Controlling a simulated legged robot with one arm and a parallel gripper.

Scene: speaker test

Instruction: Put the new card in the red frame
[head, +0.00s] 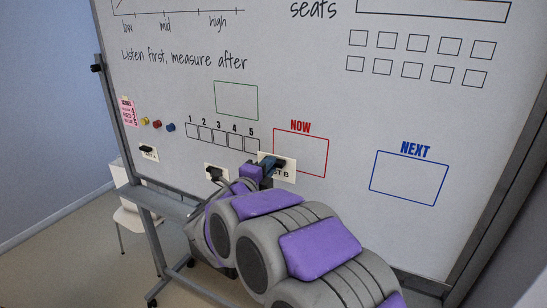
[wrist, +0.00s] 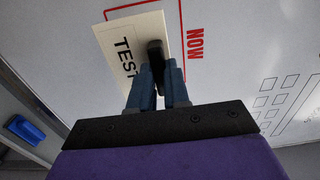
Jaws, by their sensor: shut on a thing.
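My gripper (head: 268,168) is shut on the black grip (wrist: 155,52) of a cream card (wrist: 119,37). The card is lettered "TEST" in the wrist view, and "ST B" shows on the card (head: 291,166) in the head view. The red frame (head: 327,158), under the red word NOW, is drawn on the whiteboard. The card overlaps the frame's left part in the head view. Red lines of the frame (wrist: 182,22) show beside the card in the wrist view. I cannot tell whether the card touches the board.
Two other cream cards with black grips sit lower left, one (head: 149,157) at the far left, one (head: 209,167) beside my arm. A blue NEXT frame (head: 407,202) is empty at right. Several coloured magnets (head: 157,124) sit at left. A blue object (wrist: 24,130) shows in the wrist view.

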